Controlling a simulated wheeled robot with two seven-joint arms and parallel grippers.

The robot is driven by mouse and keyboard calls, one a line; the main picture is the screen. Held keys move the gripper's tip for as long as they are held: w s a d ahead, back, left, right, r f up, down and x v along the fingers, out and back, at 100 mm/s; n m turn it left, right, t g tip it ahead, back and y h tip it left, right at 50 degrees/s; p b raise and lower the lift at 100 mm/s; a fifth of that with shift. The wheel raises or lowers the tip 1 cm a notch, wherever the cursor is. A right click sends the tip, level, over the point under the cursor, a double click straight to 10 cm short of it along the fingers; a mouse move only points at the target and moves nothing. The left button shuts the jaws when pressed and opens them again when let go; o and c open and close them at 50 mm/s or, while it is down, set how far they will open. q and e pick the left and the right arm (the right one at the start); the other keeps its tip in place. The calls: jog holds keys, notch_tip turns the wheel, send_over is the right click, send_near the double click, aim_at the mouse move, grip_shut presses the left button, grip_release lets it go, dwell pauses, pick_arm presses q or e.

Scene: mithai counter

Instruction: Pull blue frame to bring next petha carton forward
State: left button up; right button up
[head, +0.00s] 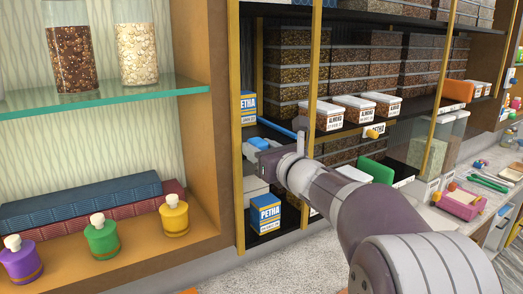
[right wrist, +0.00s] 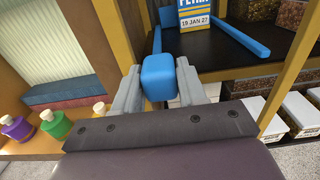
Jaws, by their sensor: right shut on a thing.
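The blue frame shows as a blue bar (head: 278,127) on the black middle shelf in the head view. In the right wrist view its side bars (right wrist: 228,35) run along the shelf, and its blue front block (right wrist: 158,78) sticks out past the shelf edge. My right gripper (head: 256,146) is shut on that block, one finger on each side in the right wrist view (right wrist: 158,90). A blue, white and yellow petha carton (head: 248,107) stands upright on the shelf behind the block. Its dated front (right wrist: 195,18) shows between the side bars. My left gripper is not in view.
Another petha carton (head: 265,214) stands on the shelf below. A yellow post (head: 314,70) rises right of the frame, near almond boxes (head: 325,114). A wooden cabinet (head: 205,150) with jars stands at left.

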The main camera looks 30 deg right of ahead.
jog(key=s+d, duration=0.1)
jog(key=s, duration=1.2)
jog(key=shift+s, duration=0.2)
jog(key=o, duration=1.4)
jog(key=shift+s+d, duration=0.1)
dwell(0.8)
